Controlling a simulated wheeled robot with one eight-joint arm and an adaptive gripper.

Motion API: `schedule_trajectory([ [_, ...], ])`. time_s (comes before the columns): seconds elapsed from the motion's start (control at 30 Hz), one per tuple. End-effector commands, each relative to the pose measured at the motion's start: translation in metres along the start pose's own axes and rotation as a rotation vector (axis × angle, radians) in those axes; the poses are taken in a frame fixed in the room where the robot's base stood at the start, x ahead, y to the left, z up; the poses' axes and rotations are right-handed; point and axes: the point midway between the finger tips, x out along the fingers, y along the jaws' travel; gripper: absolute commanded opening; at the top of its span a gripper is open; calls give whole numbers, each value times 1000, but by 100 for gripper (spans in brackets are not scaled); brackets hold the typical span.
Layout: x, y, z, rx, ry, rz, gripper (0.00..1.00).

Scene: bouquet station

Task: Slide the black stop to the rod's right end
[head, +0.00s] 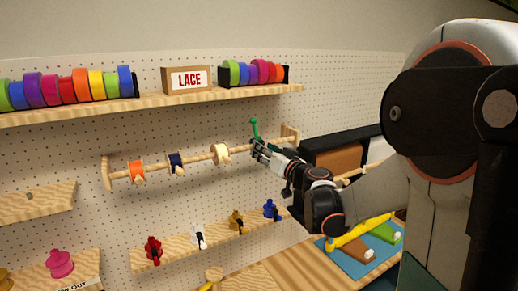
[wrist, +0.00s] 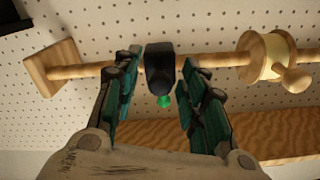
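The black stop (wrist: 160,66) sits on the wooden rod (wrist: 104,71), with a green knob (wrist: 164,101) on it. In the head view the green lever (head: 254,128) rises above my gripper (head: 262,151), which hides most of the stop. In the wrist view my gripper (wrist: 158,62) has one finger on each side of the stop, with narrow gaps showing beside it. The stop is between the cream spool (head: 222,154) and the rod's right end bracket (head: 290,134). The wrist view shows that bracket at left (wrist: 54,68) and the spool at right (wrist: 268,56).
An orange spool (head: 136,171) and a dark blue spool (head: 177,162) hang farther left on the rod. The lace shelf (head: 150,104) is above, and a shelf with several coloured pieces (head: 185,245) is below. A dark box (head: 342,148) stands right of the bracket.

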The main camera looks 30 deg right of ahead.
Motion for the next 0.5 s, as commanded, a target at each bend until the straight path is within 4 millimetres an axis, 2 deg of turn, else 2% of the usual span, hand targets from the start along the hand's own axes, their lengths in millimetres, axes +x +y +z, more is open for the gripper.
schedule_trajectory([
  [0.23, 0, 0, 0, 0, 0, 1, 39],
  [0.4, 0, 0, 0, 0, 0, 0, 0],
  [0.5, 0, 0, 0, 0, 0, 0, 0],
])
